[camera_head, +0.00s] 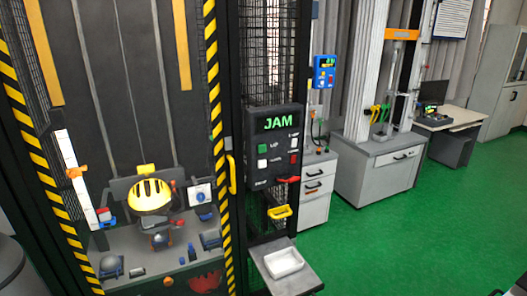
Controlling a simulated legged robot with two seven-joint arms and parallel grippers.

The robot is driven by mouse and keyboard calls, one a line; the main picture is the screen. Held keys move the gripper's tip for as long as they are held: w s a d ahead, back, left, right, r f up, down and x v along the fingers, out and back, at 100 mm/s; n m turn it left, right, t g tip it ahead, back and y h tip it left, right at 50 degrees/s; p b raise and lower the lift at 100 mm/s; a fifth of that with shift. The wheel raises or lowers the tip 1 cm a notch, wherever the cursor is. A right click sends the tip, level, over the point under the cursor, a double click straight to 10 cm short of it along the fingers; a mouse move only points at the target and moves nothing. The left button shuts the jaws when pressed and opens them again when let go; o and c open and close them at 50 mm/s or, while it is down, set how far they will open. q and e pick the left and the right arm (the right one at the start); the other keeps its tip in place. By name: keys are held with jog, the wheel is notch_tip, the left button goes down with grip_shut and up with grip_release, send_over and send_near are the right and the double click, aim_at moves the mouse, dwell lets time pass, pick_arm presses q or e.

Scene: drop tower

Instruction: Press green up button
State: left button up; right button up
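A dark control panel (259,175) is mounted on the drop tower's frame, near the middle of the head view. Its display (278,123) reads "JAM" in green letters. The green button (262,149) is at the upper left of the panel's button area, beside a small label that appears to read "UP". A pale button (262,163) is directly below it. A red button (293,158) is to the right, and a red handle (288,180) sticks out at the lower right. Neither of my grippers can be made out, and nothing covers the green button.
A yellow handle (280,212) and a white tray (284,262) on a ledge are below the panel. Green floor (400,235) at right is mostly clear.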

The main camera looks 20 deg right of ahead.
grip_shut()
dwell(1.4)
